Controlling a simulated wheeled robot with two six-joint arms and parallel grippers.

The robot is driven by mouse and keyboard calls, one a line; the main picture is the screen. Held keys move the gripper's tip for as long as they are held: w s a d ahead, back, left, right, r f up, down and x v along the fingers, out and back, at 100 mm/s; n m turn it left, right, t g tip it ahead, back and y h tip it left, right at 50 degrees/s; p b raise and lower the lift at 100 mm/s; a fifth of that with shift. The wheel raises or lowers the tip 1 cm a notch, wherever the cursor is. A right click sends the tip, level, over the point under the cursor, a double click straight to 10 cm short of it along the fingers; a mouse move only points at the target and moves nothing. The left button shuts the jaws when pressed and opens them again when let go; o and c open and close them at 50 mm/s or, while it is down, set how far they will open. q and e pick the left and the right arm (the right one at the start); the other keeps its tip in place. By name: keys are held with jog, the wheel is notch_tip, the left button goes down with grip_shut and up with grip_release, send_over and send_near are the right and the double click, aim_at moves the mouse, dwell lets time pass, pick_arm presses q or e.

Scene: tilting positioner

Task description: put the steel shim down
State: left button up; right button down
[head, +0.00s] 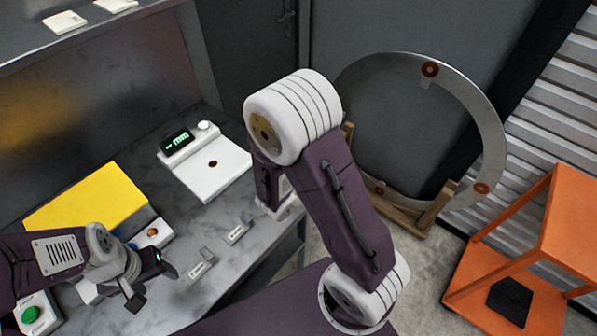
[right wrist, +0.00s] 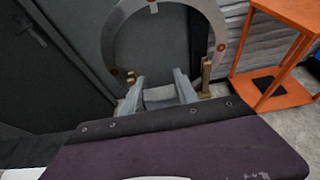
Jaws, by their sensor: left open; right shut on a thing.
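My right gripper (right wrist: 160,90) shows in the right wrist view with its two grey fingers pointing away from the camera. They are shut on a thin pale grey piece, the steel shim (right wrist: 158,96), which shows only as a small strip between them. In the head view my right arm fills the middle and hides this gripper and the shim. My left gripper (head: 150,279) is open and empty above the left part of the bench, near the yellow block.
The grey bench (head: 205,225) carries a white scale (head: 208,170), a yellow block (head: 88,198), small labelled plates (head: 236,232) and a green button (head: 30,314). Behind, a large steel ring (head: 491,120) stands in a wooden cradle (head: 437,207). An orange rack (head: 500,212) stands at right.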

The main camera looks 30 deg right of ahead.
jog(key=w+a+f, duration=0.1)
jog(key=w+f, duration=0.1)
jog(key=w, duration=0.1)
jog(key=w+a+f, duration=0.1)
jog(key=w+f, duration=0.1)
jog(key=w, duration=0.2)
jog(key=w+a+f+p, duration=0.1)
jog(key=w+f, duration=0.1)
jog(key=w, duration=0.1)
jog(key=shift+w+a+f, duration=0.15)
jog(key=shift+a+f, duration=0.15)
jog(key=shift+w+a+f, duration=0.2)
jog(key=shift+w+a, duration=0.1)
notch_tip(320, 180, down, 4)
jog(key=shift+d+f, duration=0.1)
jog(key=shift+f, duration=0.1)
jog(key=c, duration=1.2)
grip_release()
